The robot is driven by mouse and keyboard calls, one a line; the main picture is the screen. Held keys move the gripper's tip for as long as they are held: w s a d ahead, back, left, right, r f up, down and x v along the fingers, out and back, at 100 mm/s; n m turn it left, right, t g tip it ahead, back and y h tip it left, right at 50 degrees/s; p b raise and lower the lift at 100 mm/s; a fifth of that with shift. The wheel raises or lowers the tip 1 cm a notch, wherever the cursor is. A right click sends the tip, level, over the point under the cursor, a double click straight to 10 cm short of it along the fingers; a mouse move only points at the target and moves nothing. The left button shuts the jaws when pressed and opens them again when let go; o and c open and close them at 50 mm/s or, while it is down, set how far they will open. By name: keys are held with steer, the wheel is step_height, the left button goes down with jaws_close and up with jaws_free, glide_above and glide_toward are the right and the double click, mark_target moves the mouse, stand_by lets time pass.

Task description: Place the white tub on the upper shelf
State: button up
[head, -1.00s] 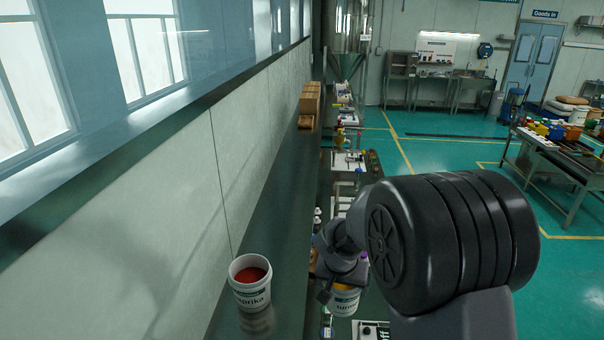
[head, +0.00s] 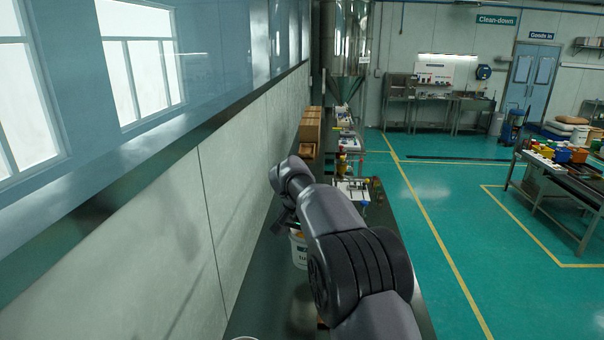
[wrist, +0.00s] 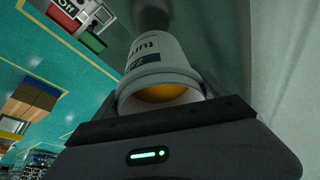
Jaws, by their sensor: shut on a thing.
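The white tub (head: 299,252) shows partly in the head view, low beside the wall, with my arm covering its right side. In the wrist view the white tub (wrist: 160,62) has dark lettering beginning "tur" and yellow contents inside its rim. My gripper (head: 290,226) is shut on it, with one finger on each side.
The rim of another white tub (head: 245,338) just shows at the bottom edge of the head view. Brown boxes (head: 310,125) stand farther along the shelf. The wall (head: 215,210) runs close on the left. Bare shelf shows between the two tubs.

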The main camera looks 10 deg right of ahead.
steer(key=s+a+n+y+b, duration=0.25)
steer(key=s+n+b, duration=0.2)
steer(key=s, duration=2.55)
steer(key=shift+m+t+h, duration=0.25)
steer(key=shift+t+h, duration=0.05)
steer(key=shift+h, duration=0.15)
steer(key=w+a+f+p, duration=0.1)
steer(key=w, duration=0.4)
steer(key=w+a+f+p, duration=0.1)
steer(key=w+f+p, duration=0.1)
steer(key=w, duration=0.3)
steer(key=w+a+f+p, duration=0.1)
steer(key=w+a+f, duration=0.1)
steer(key=w, duration=0.4)
steer(key=shift+f, duration=0.55)
steer(key=shift+f, duration=0.2)
